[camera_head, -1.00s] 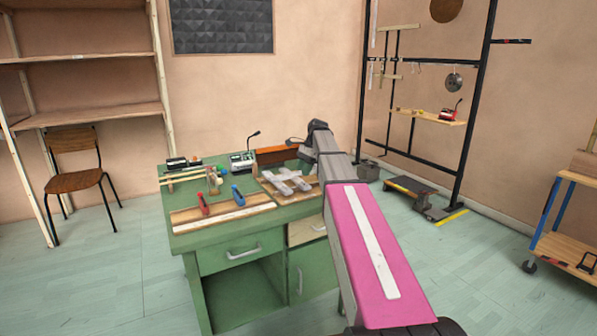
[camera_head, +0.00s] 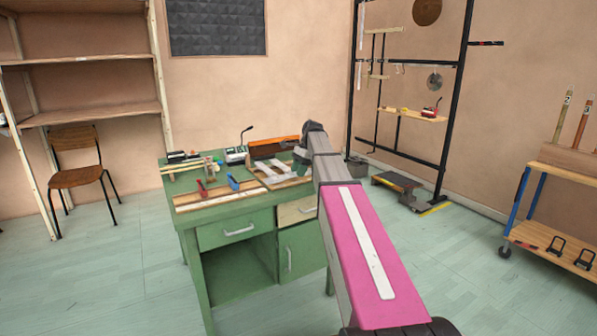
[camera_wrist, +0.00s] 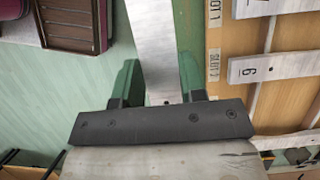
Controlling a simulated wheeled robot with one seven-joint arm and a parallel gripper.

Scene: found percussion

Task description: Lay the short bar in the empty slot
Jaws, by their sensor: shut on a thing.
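My gripper (camera_wrist: 158,85) is shut on a pale grey metal bar (camera_wrist: 152,40), which runs up between its green fingers in the wrist view. To its right is the wooden rack (camera_wrist: 240,38), with labels reading SLOT 1 and SLOT 2. Other pale bars lie on the rack, one with a digit that looks like 6 (camera_wrist: 270,66). The held bar is left of the labels, seemingly above the floor beyond the rack's edge. In the head view, the rack (camera_head: 290,181) is on the green desk (camera_head: 240,213), partly hidden by my arm.
A red-handled tool (camera_head: 201,187) and a blue-handled one (camera_head: 232,182) are on the desk's front left. A long orange-brown box (camera_head: 275,146) stands behind the rack. A wooden chair (camera_head: 75,178) is left of the desk, and a cart (camera_head: 560,245) stands far right.

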